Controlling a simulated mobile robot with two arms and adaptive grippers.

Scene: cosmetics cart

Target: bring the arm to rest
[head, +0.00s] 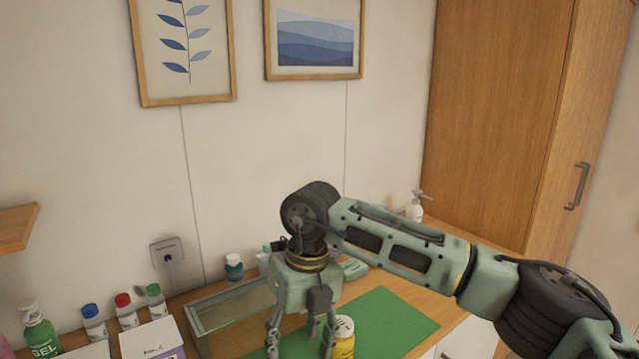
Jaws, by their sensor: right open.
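My right arm comes in from the right. Its gripper (301,345) points down over the counter, with its fingers spread apart. A yellow bottle with a white cap (344,338) stands on the green mat (400,318), just right of and partly behind the fingers. I cannot tell whether the fingers touch it. The lower fingertips run close to the bottom edge of the picture. My left gripper is not in view.
A glass-sided case (225,306) stands left of the gripper. Several capped bottles, a green gel bottle (40,333) and a white box (152,341) stand at the left. A pump bottle (415,207) is at the back right, near a wooden cabinet (500,110). The mat's right part is clear.

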